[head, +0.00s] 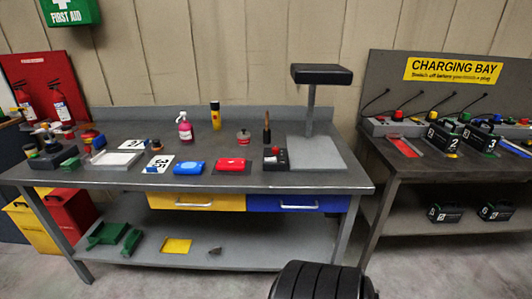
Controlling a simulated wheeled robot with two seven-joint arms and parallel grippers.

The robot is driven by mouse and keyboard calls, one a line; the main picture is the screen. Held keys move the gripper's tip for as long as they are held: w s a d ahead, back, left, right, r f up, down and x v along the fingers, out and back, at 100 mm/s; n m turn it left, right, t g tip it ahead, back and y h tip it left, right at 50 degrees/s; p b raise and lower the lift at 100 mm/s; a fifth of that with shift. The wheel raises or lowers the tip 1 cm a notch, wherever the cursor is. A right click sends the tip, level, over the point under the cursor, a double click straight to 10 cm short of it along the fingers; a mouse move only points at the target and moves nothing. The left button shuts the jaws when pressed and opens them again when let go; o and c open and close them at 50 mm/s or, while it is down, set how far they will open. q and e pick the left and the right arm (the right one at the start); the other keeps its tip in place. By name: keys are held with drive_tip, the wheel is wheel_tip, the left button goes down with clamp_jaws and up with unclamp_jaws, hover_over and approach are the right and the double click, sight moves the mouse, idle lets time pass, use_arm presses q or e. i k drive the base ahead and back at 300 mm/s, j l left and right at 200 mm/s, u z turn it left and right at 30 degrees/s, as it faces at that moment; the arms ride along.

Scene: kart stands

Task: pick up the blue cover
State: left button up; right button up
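A small blue cover (188,168) lies on the grey workbench (110,180), near its front edge and left of centre. It is a low, rounded block with a pale mark on top. A similar red piece (231,165) lies just to its right, with a small gap between them. A white number plate (160,163) lies close on its left. Neither of my grippers shows in the head view.
A pink bottle (184,127) and a yellow-and-black can (216,116) stand behind the cover. A black-topped post (320,75) rises at the bench's right. A black ribbed object, perhaps a tyre, (318,282) is at the bottom. A charging bench (430,165) stands right.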

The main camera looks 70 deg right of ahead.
sight(182, 167)
drive_tip(key=z, duration=1.7)
